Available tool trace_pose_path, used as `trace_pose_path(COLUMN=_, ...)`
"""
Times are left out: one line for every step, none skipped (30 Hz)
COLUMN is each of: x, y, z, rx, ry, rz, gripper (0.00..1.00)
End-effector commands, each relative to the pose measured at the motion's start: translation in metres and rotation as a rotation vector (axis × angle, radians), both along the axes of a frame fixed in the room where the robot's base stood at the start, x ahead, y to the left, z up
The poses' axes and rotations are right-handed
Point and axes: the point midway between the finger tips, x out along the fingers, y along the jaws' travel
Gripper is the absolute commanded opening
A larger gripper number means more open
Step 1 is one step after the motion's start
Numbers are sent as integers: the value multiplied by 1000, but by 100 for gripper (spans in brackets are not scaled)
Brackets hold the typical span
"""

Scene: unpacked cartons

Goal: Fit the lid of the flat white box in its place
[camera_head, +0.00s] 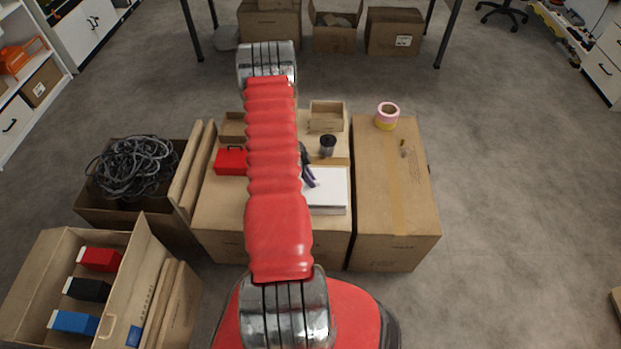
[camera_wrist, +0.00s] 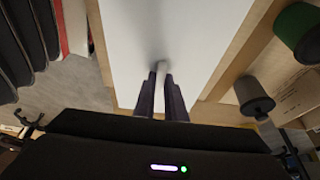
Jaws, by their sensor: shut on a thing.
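The flat white box (camera_head: 328,190) lies on a closed carton, just right of my arm in the head view. Its white top, which looks like the lid (camera_wrist: 190,30), fills the middle of the wrist view. My gripper (camera_wrist: 162,72) has its dark fingers close together over this white surface. They are shut on a small pale piece that looks like the lid's handle. In the head view the purple-dark fingers (camera_head: 310,179) show at the box's left edge. My arm hides the box's left part. I cannot tell whether the lid is seated or slightly raised.
A dark cylinder (camera_head: 327,146) and an open tan tray (camera_head: 327,117) stand behind the box. A red box (camera_head: 231,161) is left of my arm. A taller-looking carton (camera_head: 392,190) with a tape roll (camera_head: 387,116) stands at right. Open cartons stand at left.

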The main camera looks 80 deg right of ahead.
Motion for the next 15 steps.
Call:
trace_pose_path(x=0, y=0, z=0, rx=0, ry=0, rz=0, gripper=0)
trace_pose_path(x=0, y=0, z=0, rx=0, ry=0, rz=0, gripper=0)
trace_pose_path(x=0, y=0, z=0, rx=0, ry=0, rz=0, gripper=0)
trace_pose_path(x=0, y=0, z=0, rx=0, ry=0, rz=0, gripper=0)
trace_pose_path(x=0, y=0, z=0, rx=0, ry=0, rz=0, gripper=0)
trace_pose_path(x=0, y=0, z=0, rx=0, ry=0, rz=0, gripper=0)
trace_pose_path(x=0, y=0, z=0, rx=0, ry=0, rz=0, gripper=0)
trace_pose_path(x=0, y=0, z=0, rx=0, ry=0, rz=0, gripper=0)
trace_pose_path(x=0, y=0, z=0, rx=0, ry=0, rz=0, gripper=0)
trace_pose_path(x=0, y=0, z=0, rx=0, ry=0, rz=0, gripper=0)
trace_pose_path(x=0, y=0, z=-1, rx=0, ry=0, rz=0, gripper=0)
trace_pose_path(x=0, y=0, z=-1, rx=0, ry=0, rz=0, gripper=0)
trace_pose_path(x=0, y=0, z=-2, rx=0, ry=0, rz=0, gripper=0)
trace_pose_path(x=0, y=0, z=-3, rx=0, ry=0, rz=0, gripper=0)
trace_pose_path(x=0, y=0, z=-3, rx=0, ry=0, rz=0, gripper=0)
